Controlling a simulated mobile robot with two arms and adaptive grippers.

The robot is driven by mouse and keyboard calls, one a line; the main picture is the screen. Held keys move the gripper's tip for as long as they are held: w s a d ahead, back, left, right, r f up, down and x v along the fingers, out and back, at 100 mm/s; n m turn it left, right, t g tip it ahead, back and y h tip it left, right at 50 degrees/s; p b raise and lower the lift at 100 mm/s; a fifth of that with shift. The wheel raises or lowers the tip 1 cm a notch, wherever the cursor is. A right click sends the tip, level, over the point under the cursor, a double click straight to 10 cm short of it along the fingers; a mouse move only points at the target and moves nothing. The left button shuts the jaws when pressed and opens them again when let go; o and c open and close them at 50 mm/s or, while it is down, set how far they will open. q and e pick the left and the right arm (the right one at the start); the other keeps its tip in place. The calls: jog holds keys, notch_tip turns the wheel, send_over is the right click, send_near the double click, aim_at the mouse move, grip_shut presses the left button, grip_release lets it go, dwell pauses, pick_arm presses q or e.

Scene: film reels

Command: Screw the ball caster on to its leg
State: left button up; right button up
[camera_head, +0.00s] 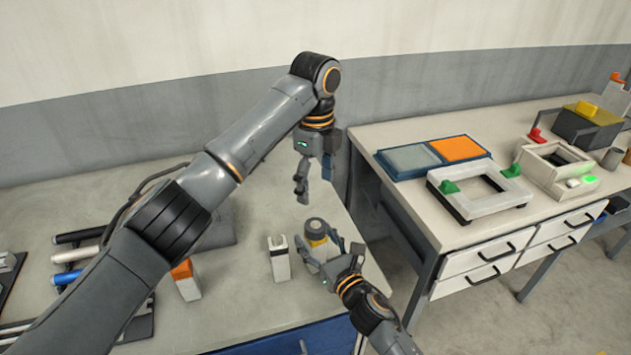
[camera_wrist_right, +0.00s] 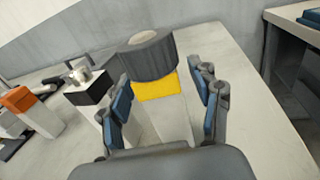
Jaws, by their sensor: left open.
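A white post (camera_wrist_right: 172,118) with a yellow band and a wide dark grey round piece (camera_wrist_right: 152,57) on top stands on the near table. I cannot tell whether this dark piece is the caster. It also shows in the head view (camera_head: 315,229). My right gripper (camera_wrist_right: 163,100) is open, its blue-padded fingers on either side of the post, with visible gaps. In the head view, my right gripper (camera_head: 326,262) reaches in from the lower right. My left gripper (camera_head: 314,190) is open and empty, pointing down above the dark piece. The post's base is partly hidden.
A white block with a black top and metal piece (camera_wrist_right: 88,86) stands left of the post. An orange-topped block (camera_head: 186,281) stands farther left, near several rods (camera_head: 75,255). A second table (camera_head: 400,131) with trays and frames is at right.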

jog(key=v, duration=1.2)
dwell(0.3)
